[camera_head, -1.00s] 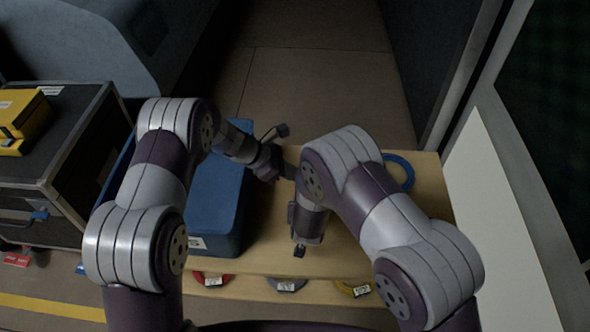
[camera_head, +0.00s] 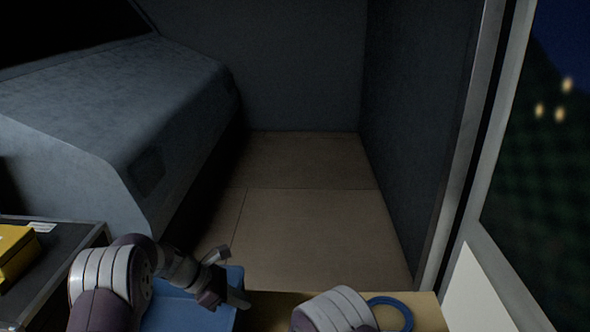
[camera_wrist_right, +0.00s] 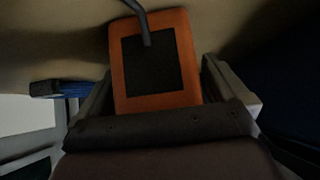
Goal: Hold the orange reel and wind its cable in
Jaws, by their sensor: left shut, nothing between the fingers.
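The orange reel (camera_wrist_right: 120,68) shows in the right wrist view as an orange block with a dark square panel and a grey cable or bar crossing its top. My right gripper (camera_wrist_right: 160,90) has one finger on each side of it. I cannot tell whether both fingers press on it. My left gripper (camera_head: 240,302) is at the bottom of the head view, shut and empty, over the blue case. The reel is not visible in the head view, and the right gripper is below its lower edge.
The blue case (camera_head: 190,312) lies under my left arm. A blue cable ring (camera_head: 405,312) lies on the wooden top (camera_head: 428,310) at right. A yellow box (camera_head: 14,252) sits on a black case (camera_head: 68,245) at left. The floor (camera_head: 310,225) beyond is clear.

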